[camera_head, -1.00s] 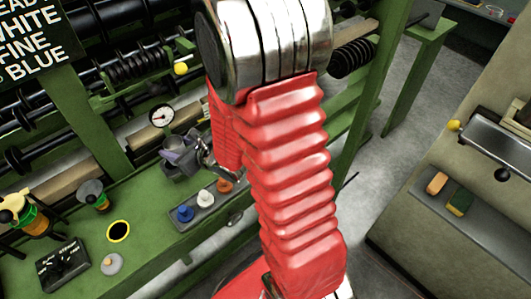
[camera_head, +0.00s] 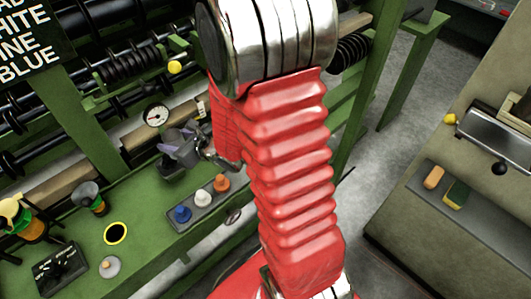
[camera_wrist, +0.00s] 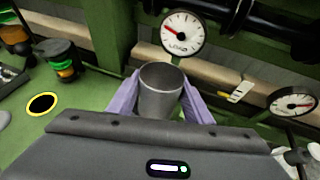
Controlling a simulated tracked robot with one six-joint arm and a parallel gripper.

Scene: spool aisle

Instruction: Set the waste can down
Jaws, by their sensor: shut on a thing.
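The waste can is a small grey open-topped can (camera_wrist: 160,90), seen from above its rim and looking empty in the wrist view. My gripper (camera_wrist: 161,98) has its two pale purple fingers closed on either side of it. The can's lower end is hidden behind my gripper's body, so I cannot tell whether it touches the bench. In the head view my gripper (camera_head: 181,147) is over the back of the green bench (camera_head: 150,215), partly hidden by my red arm.
A yellow-ringed black hole (camera_head: 116,233) lies left on the bench. A tray with blue, white and orange pegs (camera_head: 203,203) sits in front of my gripper. A round dial (camera_head: 156,116) stands behind. Funnel-topped pots (camera_head: 90,196) and a black switch box (camera_head: 60,268) are at left.

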